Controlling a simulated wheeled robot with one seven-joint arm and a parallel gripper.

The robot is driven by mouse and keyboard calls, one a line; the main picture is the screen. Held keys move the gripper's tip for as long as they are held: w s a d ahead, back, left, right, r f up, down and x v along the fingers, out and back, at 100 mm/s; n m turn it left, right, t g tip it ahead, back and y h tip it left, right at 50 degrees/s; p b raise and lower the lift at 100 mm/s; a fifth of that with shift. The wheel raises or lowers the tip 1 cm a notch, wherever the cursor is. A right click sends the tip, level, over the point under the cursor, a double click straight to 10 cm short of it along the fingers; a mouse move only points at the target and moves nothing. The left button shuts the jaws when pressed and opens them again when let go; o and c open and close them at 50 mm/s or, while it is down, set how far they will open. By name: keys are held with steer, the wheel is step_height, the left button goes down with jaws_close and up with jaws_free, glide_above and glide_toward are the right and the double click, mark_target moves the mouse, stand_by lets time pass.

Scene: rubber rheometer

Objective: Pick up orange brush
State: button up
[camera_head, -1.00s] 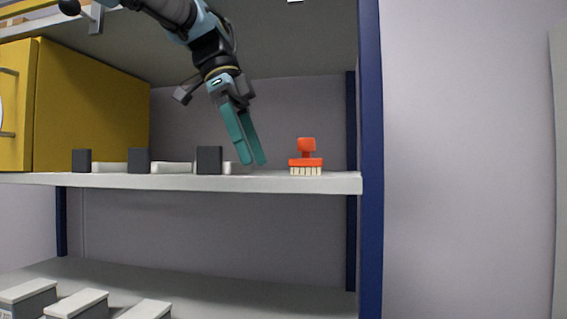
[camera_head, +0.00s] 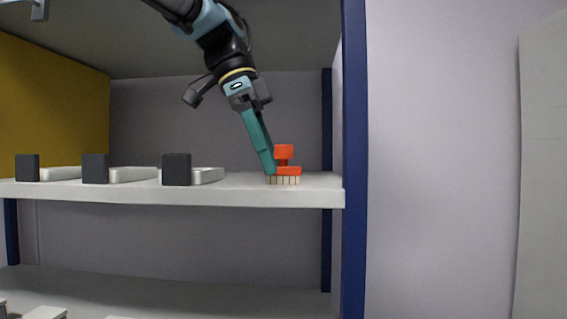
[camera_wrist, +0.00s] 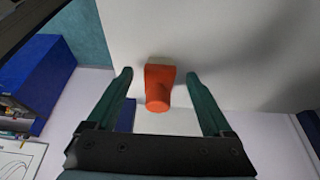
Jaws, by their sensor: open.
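The orange brush (camera_head: 284,153) stands upright on the white shelf, bristles down and knob up, near the shelf's right end. My gripper (camera_head: 270,170) reaches down to it from the upper left, its teal fingers overlapping the brush's left side in the head view. In the wrist view, the brush (camera_wrist: 159,85) sits between the two open fingers of my gripper (camera_wrist: 160,78), with a gap showing on each side.
Several dark blocks with white bars (camera_head: 176,170) stand on the shelf (camera_head: 120,193) to the left. A blue upright post (camera_head: 354,200) stands close to the right of the brush. A yellow cabinet (camera_head: 50,110) is at the far left. A shelf board overhangs above.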

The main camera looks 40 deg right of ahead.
steer(key=s+d, duration=0.1)
steer(key=s+d+p, duration=0.1)
steer(key=shift+s+d+f, duration=0.1)
steer(key=shift+d+f, duration=0.1)
steer(key=shift+d, duration=0.1)
steer(key=shift+f, duration=0.35)
steer(key=shift+c, duration=0.2)
jaws_close()
